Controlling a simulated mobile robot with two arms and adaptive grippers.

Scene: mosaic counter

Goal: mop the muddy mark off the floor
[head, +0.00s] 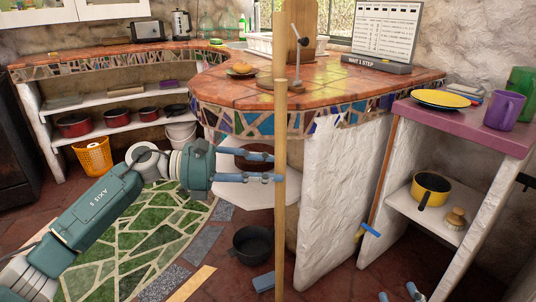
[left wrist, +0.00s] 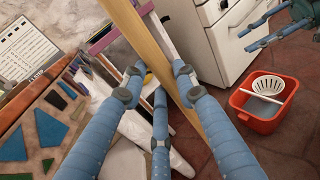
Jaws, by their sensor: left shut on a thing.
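My left gripper (head: 274,166) is shut on a long wooden pole (head: 280,235), which stands upright in the head view and looks like a mop handle. In the left wrist view the pole (left wrist: 150,45) runs between the blue fingers. Its lower end is out of the head view, and no mop head can be made out. My right gripper (head: 399,293) shows only blue fingertips, apart, at the bottom edge. It also shows, open and empty, in the left wrist view (left wrist: 274,32). I cannot make out a muddy mark on the visible floor.
A red bucket (left wrist: 242,122) with a white strainer basket (left wrist: 273,84) stands on the floor. A dark pot (head: 252,246) sits on the floor left of the pole. A mosaic counter (head: 330,92) and a purple-topped shelf (head: 463,127) stand close by. A green patterned floor area (head: 135,240) is open.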

